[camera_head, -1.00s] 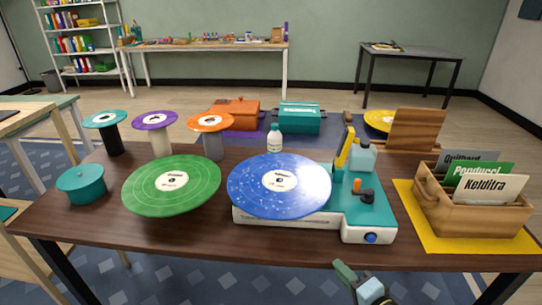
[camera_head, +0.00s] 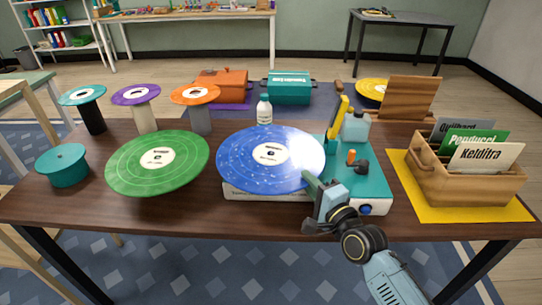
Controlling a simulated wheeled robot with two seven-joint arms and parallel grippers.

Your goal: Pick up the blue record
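The blue record (camera_head: 242,168), with a cream label, lies over the white and teal turntable (camera_head: 365,185), its left part overhanging the turntable. My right gripper (camera_head: 305,201) has come in from the lower right and is at the record's front right edge. Its fingers look apart, with a greenish upper finger over or near the rim and a dark lower finger lower in the picture. I cannot tell whether either finger touches the record. My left gripper is not in view.
A green record (camera_head: 190,175) lies left of the blue one. A teal round pot (camera_head: 62,166) and several small discs on posts stand further left. A white bottle (camera_head: 264,110) is behind. A wooden crate (camera_head: 480,186) with record sleeves sits right on a yellow mat (camera_head: 455,213).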

